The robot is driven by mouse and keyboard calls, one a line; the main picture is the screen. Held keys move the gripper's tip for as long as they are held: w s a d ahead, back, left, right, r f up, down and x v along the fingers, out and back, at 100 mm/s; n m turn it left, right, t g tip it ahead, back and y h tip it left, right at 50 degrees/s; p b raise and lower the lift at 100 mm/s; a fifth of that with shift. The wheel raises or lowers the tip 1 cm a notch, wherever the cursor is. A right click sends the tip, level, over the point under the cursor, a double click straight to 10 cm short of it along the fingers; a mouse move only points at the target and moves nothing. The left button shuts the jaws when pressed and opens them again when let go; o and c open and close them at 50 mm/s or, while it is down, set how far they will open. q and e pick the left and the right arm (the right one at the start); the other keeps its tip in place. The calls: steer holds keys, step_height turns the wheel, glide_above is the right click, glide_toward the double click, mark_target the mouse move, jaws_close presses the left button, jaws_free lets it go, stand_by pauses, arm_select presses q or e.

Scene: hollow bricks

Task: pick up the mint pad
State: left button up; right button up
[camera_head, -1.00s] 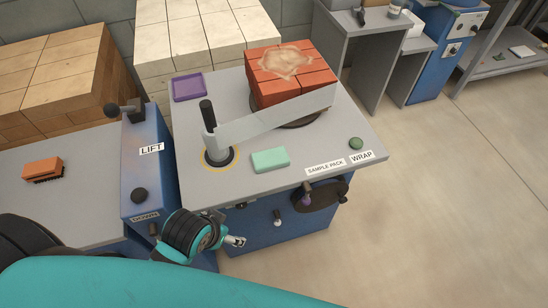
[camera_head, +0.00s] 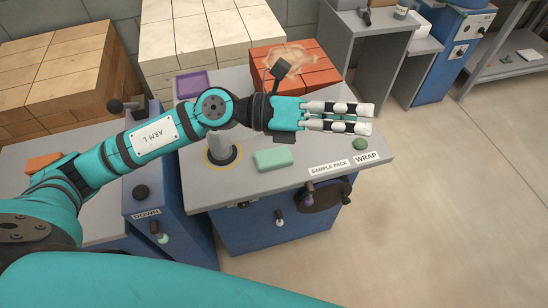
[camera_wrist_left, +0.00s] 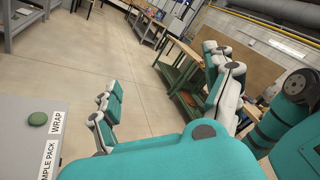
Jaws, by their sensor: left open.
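The mint pad (camera_head: 274,159) is a small pale green block lying flat on the grey bench top (camera_head: 210,185), near its front edge. In the head view my left arm reaches across the bench from the left. My left gripper (camera_head: 368,117) is open and empty, above the bench's right part and pointing right. It is up and to the right of the pad in the picture, apart from it. In the left wrist view its fingers (camera_wrist_left: 165,110) stand apart with nothing between them, and the pad does not show. My right gripper is not in view.
A stack of red bricks (camera_head: 325,72) stands at the back of the bench. A purple tray (camera_head: 191,84) lies at the back left. A round green button (camera_head: 360,144) sits by the WRAP label (camera_head: 367,157). A pillar (camera_head: 220,147) stands left of the pad. Levers stick out in front.

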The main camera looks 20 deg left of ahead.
arm_select(q)
steer(key=a+f+m+g+y, duration=0.2)
steer(key=a+f+m+y, duration=0.1)
steer(key=f+y, duration=0.15)
steer(key=m+y, duration=0.2)
steer(key=y, duration=0.8)
glide_toward(273, 156)
steer(key=f, duration=0.1)
steer(key=f+p, duration=0.2)
steer(key=shift+w+d+t, duration=0.3)
steer(key=shift+d, duration=0.05)
steer(key=shift+w+d+f, duration=0.1)
steer(key=shift+d+f, duration=0.1)
steer(key=shift+f, duration=0.3)
steer(key=x, duration=0.1)
steer(key=p+x, duration=0.1)
steer(key=x, duration=0.2)
steer(key=shift+s+d, duration=0.2)
steer(key=shift+s, duration=0.05)
steer(key=shift+w+d+f, duration=0.1)
steer(key=shift+w+f, duration=0.05)
steer(key=shift+f, duration=0.35)
steer(key=shift+f, duration=0.2)
steer(key=shift+c, duration=0.2)
